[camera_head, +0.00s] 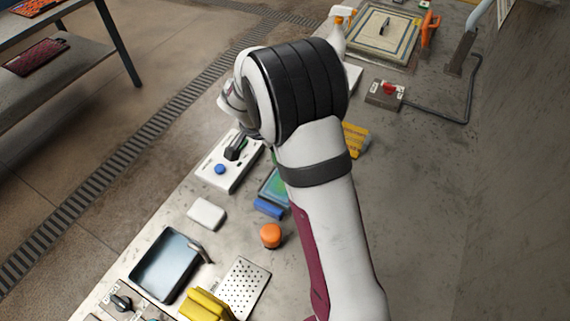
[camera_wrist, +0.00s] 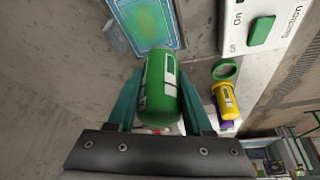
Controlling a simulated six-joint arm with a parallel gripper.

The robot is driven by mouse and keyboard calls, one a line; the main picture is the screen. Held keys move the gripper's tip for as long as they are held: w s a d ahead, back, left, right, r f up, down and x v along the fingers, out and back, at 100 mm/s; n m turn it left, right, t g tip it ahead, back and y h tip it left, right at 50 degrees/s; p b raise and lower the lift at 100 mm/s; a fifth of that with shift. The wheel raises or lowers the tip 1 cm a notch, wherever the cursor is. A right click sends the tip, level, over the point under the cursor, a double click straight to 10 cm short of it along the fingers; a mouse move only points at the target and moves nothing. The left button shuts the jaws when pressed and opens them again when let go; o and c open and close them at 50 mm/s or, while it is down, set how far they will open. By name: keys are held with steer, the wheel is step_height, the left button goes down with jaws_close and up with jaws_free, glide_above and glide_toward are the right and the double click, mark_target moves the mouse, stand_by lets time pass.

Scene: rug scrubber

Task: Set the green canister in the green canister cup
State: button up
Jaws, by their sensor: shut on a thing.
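The green canister (camera_wrist: 158,92) with a white label is held between the two teal fingers of my gripper (camera_wrist: 160,74) in the wrist view. In the head view my arm hides the gripper, the canister and the cups.
A white panel with a green switch (camera_wrist: 262,30) is beyond the cup. A blue-green framed mat (camera_wrist: 148,22) lies beyond the canister. In the head view, an orange knob (camera_head: 270,235), white block (camera_head: 207,213) and dark tray (camera_head: 165,265) are on the bench. The bench's right side is mostly bare.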

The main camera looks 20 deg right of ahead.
steer(key=w+d+f+n+t+y, duration=0.1)
steer(key=w+n+y, duration=0.2)
steer(key=w+n, duration=0.55)
steer(key=w+d+n+t+y, duration=0.1)
steer(key=w+n+t+y, duration=0.1)
steer(key=w+n, duration=0.6)
steer(key=shift+m, duration=0.35)
steer(key=shift+w+a+f, duration=0.1)
steer(key=shift+w+f, duration=0.1)
steer(key=shift+f, duration=1.1)
steer(key=shift+w+f, duration=0.15)
steer(key=shift+f, duration=1.1)
steer(key=shift+f, duration=0.6)
steer(key=o, duration=1.3)
steer(key=shift+o, duration=0.2)
steer(key=v, duration=1.5)
steer(key=shift+r, duration=0.45)
